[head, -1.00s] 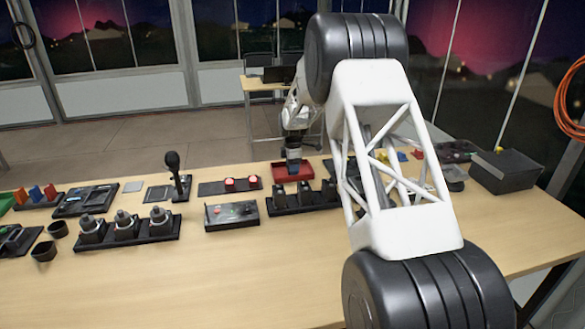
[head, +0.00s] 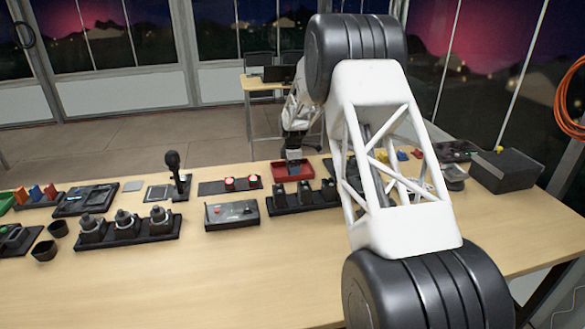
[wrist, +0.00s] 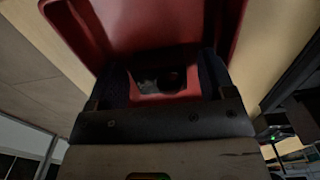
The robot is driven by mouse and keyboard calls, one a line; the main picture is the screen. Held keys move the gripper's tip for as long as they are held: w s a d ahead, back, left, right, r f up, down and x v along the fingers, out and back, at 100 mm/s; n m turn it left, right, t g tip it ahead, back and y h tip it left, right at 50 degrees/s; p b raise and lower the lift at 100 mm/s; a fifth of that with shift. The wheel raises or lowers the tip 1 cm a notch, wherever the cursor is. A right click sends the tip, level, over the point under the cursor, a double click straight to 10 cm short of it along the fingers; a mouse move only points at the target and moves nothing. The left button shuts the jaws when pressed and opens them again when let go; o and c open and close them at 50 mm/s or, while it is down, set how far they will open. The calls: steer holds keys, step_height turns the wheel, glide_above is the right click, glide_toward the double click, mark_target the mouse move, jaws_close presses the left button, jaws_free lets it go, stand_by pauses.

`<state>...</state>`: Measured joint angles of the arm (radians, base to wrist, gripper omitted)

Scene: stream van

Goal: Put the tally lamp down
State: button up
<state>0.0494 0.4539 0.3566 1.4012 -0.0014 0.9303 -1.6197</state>
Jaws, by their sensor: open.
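My gripper (head: 293,163) is at the red tray (head: 278,175) on the far side of the table. In the wrist view, its dark fingers stand apart on either side, and the gripper (wrist: 160,80) is open over the floor of the red tray (wrist: 150,25). A small dark thing (wrist: 147,84) shows between the fingers, low in the tray. It may be the tally lamp, but it is too dark to tell. Two red-topped lamps (head: 230,183) (head: 253,181) sit on a dark rack (head: 211,188) left of the tray.
A black rack (head: 319,205) with several dark pieces and a grey control box (head: 231,215) stand in front of the tray. A microphone (head: 175,165) stands upright to the left. A black box (head: 505,170) is at the right. The table's near part is clear.

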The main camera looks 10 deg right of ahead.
steer(key=shift+r, duration=0.1)
step_height(320, 180, up, 12)
stand_by(0.7)
stand_by(0.4)
steer(key=shift+r, duration=0.1)
steer(key=s+a+r+m, duration=0.1)
steer(key=s+r+m, duration=0.3)
steer(key=s, duration=0.7)
steer(key=s+a+r+m+t, duration=0.1)
steer(key=s+r+m, duration=0.1)
steer(key=s+r, duration=0.7)
steer(key=s+a+r+m, duration=0.1)
steer(key=s+r+m, duration=0.2)
steer(key=s, duration=1)
steer(key=s+f+m, duration=0.2)
steer(key=s+m, duration=0.1)
steer(key=s, duration=0.8)
steer(key=s+a+f+m+t, duration=0.1)
steer(key=s+f+m, duration=0.1)
steer(key=s, duration=0.9)
steer(key=s+f+m, duration=0.2)
steer(key=s+m, duration=0.2)
steer(key=s, duration=0.7)
steer(key=shift+a+t, duration=0.15)
steer(key=shift+t, duration=0.15)
